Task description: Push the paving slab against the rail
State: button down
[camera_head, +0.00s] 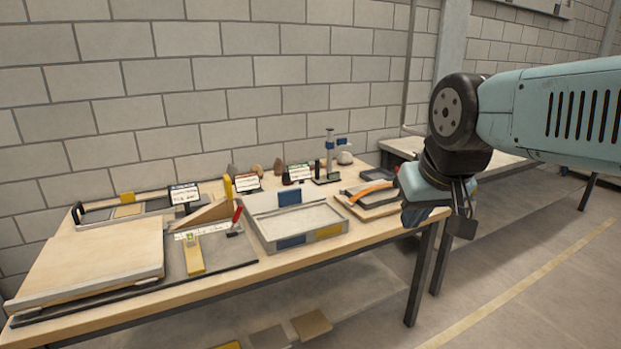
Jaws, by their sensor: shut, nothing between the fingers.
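A large flat beige slab or panel (92,255) lies on a dark mat at the left end of the workbench. A small tan square piece (127,211) lies in a shallow tray behind it. I cannot tell for certain which of these is the paving slab. A pale strip (80,292) runs along the large panel's front edge; whether it is the rail is unclear. My gripper (411,217) is shut and empty at the right end of the bench, far from both pieces. Its fingertips are small and partly dark in this view.
A grey-rimmed tray (336,230) of pale sand stands mid-bench. A yellow level (193,256), a wooden wedge and a red-handled tool lie left of it. An orange-handled tool (372,190) lies near my gripper. Stones and cards line the back, before a block wall.

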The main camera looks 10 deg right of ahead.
aim_at(380, 197)
jog(key=u, duration=0.25)
jog(key=i, duration=1.95)
jog(key=z, duration=0.7)
jog(key=k, duration=0.75)
jog(key=z, duration=0.25)
jog(key=i, duration=0.8)
jog(key=u, duration=0.1)
